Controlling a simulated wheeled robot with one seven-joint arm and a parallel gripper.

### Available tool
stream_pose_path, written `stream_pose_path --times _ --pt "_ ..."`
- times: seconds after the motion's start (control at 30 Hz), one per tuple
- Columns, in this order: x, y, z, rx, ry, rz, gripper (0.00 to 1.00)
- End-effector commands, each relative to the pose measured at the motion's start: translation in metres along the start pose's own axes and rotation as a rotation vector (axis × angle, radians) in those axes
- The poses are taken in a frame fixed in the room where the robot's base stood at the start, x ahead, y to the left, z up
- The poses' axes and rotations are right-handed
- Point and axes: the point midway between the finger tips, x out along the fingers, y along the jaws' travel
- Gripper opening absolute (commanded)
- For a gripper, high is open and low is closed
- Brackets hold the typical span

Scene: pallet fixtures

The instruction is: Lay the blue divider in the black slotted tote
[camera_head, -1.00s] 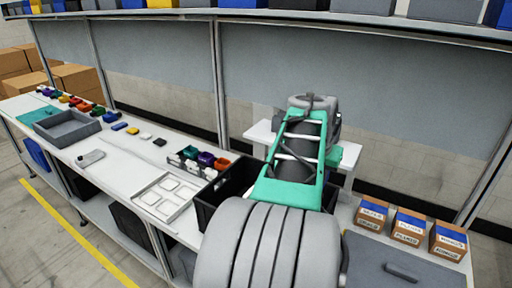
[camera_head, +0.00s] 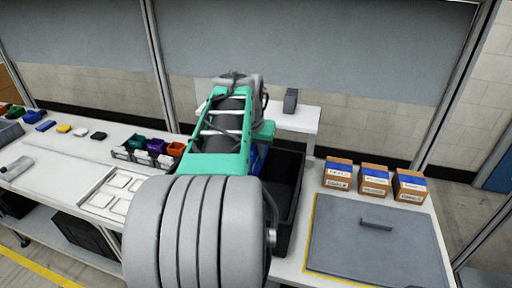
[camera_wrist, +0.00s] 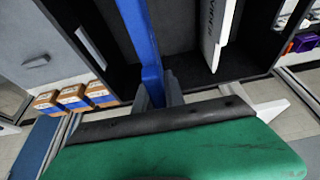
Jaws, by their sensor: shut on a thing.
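The black slotted tote (camera_head: 287,185) stands on the bench, partly hidden behind my arm in the head view. Its dark inside fills much of the wrist view (camera_wrist: 185,68). My gripper (camera_wrist: 158,95) is shut on the blue divider (camera_wrist: 145,45), a long flat blue strip that runs up the wrist view over the tote's inside. I cannot tell how deep the divider reaches or whether it touches a slot. In the head view a bit of blue (camera_head: 257,160) shows beside my arm at the tote; my gripper is hidden there.
A pale panel with lettering (camera_wrist: 217,30) stands in the tote, right of the divider. Several small cartons (camera_head: 373,180) and a grey lidded panel (camera_head: 375,240) lie right of the tote. A white tray (camera_head: 113,193) and a rack of coloured bins (camera_head: 148,152) are at left.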

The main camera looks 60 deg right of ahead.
Motion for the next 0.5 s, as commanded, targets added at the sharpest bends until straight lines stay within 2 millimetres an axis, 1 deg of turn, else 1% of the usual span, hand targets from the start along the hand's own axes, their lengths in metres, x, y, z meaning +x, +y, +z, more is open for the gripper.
stream_pose_path --times 0.03,0.5 --pt "0.009 0.000 0.004 0.000 0.000 0.000 0.00" --pt "0.060 0.000 0.025 0.000 -0.001 0.000 0.00"
